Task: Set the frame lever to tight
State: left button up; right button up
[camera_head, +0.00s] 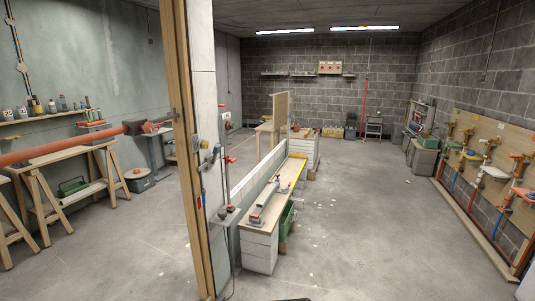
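I cannot pick out the frame lever for certain in the head view. A wooden post (180,150) stands upright at left of centre, beside a pale wall end (204,85). Small grey and blue metal fittings (211,158) sit on this wall end at mid height, too small to tell whether one is a lever or how it is set. A small grey shelf or bracket (224,218) sticks out lower down. Neither of my grippers shows in this view.
A low partition with a wooden-topped bench (268,205) runs back from the centre. Trestle tables (62,152) and a reddish pipe (70,143) are at left. A board with pipe fittings (490,165) lines the right wall. The floor (365,220) at centre right is largely clear.

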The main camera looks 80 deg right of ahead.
aim_at(216, 149)
jog(key=z, duration=2.25)
